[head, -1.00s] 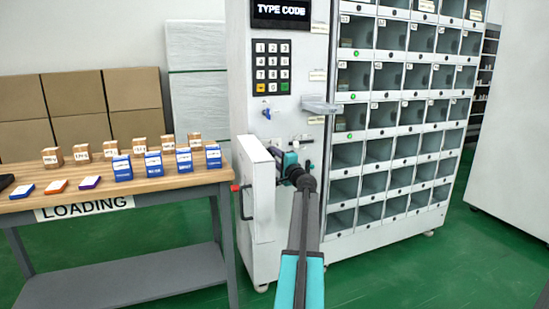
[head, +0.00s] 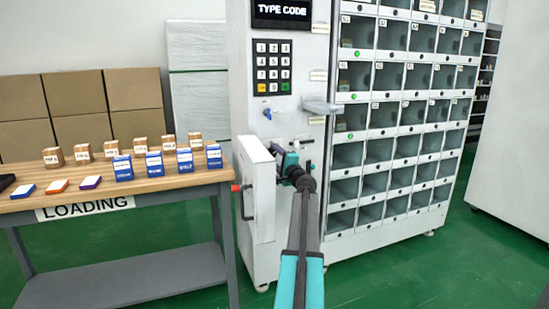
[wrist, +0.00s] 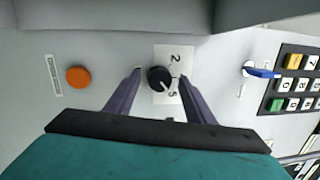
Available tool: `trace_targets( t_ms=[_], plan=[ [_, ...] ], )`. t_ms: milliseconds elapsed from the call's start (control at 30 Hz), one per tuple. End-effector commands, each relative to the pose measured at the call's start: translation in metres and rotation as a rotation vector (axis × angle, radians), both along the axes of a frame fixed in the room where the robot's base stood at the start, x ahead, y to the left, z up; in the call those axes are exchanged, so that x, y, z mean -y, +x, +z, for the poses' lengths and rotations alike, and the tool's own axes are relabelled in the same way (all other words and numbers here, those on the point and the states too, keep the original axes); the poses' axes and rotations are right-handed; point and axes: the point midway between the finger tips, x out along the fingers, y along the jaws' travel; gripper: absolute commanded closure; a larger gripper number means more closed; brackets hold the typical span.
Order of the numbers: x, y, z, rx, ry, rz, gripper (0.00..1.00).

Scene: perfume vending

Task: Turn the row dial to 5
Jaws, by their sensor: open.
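The row dial (wrist: 159,79) is a black round knob on a pale label plate (wrist: 168,54) in the wrist view. The digits 2 and 5 show on the plate, turned sideways; other marks are hidden or too small. A light mark on the knob seems to face the lower right, but I cannot tell its exact setting. My gripper (wrist: 160,76) is open, with one purple finger on each side of the knob. Small gaps appear between fingers and knob. In the head view my gripper (head: 289,160) is at the machine's front, and the dial is hidden there.
An orange button (wrist: 78,77) lies left of the dial in the wrist view. A blue key-like lever (wrist: 262,72) and a keypad (wrist: 294,82) are to its right. In the head view an open white door (head: 256,190) stands close left of my gripper.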

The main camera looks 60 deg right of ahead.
Motion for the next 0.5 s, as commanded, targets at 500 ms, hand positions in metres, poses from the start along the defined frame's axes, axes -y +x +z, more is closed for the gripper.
trace_targets(
  t_ms=[500],
  plan=[
    [-0.013,-0.019,-0.003,-0.001,0.0,0.0,0.51]
  ],
)
